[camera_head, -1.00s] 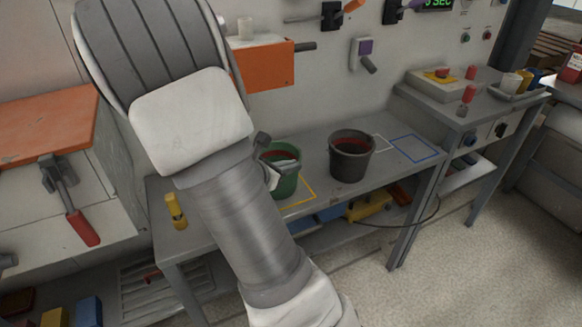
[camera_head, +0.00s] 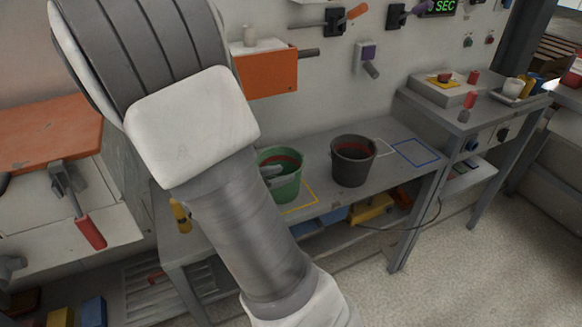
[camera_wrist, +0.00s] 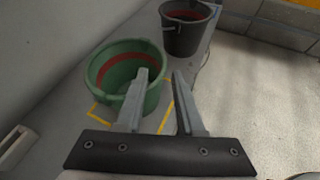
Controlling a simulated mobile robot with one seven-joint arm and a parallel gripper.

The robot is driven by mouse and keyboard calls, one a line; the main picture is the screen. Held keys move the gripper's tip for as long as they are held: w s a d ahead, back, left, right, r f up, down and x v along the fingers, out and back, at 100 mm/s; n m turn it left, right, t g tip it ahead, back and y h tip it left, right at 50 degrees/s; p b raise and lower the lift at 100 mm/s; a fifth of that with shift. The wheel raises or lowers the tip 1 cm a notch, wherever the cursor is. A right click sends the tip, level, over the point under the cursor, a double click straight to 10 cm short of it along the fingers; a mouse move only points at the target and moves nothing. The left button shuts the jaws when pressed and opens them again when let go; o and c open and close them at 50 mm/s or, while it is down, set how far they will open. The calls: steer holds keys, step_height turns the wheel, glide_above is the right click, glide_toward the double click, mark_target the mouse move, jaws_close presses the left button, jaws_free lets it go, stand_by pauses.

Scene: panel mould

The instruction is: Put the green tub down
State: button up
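The green tub (camera_head: 287,187), with a red band inside, stands upright on the grey bench within a yellow outline (camera_head: 312,196). In the wrist view the tub (camera_wrist: 120,72) and parts of the yellow outline (camera_wrist: 98,115) show at upper left. My gripper (camera_wrist: 160,74) is open, with a clear gap between its fingers. The left finger overlaps the tub's near right side in the picture; the right finger is beyond its right edge. I see no grip on the tub, but cannot tell whether a finger touches it. In the head view my arm hides most of the gripper (camera_head: 270,171).
A dark grey bucket (camera_head: 352,165) stands on the bench (camera_head: 325,204) right of the tub. A blue outline (camera_head: 415,152) farther right is empty. A yellow object (camera_head: 179,215) is at the bench's left end. An orange box (camera_head: 266,75) is on the wall behind.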

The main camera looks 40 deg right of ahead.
steer(key=s+a+r+m+t+y, duration=0.1)
steer(key=s+a+r+m+y, duration=0.5)
steer(key=a+m, duration=0.3)
steer(key=s+a+r+m+t+y+p, duration=0.1)
steer(key=s+a+r+m+y, duration=0.6)
steer(key=s+a+r+m, duration=0.1)
steer(key=a+r+m, duration=0.1)
steer(key=a+m, duration=0.1)
steer(key=a, duration=0.1)
steer(key=shift+t, duration=0.4)
steer(key=shift+s+r, duration=0.1)
steer(key=shift+r, duration=0.05)
step_height(320, 180, up, 14)
steer(key=p, duration=1.4)
steer(key=shift+d, duration=0.2)
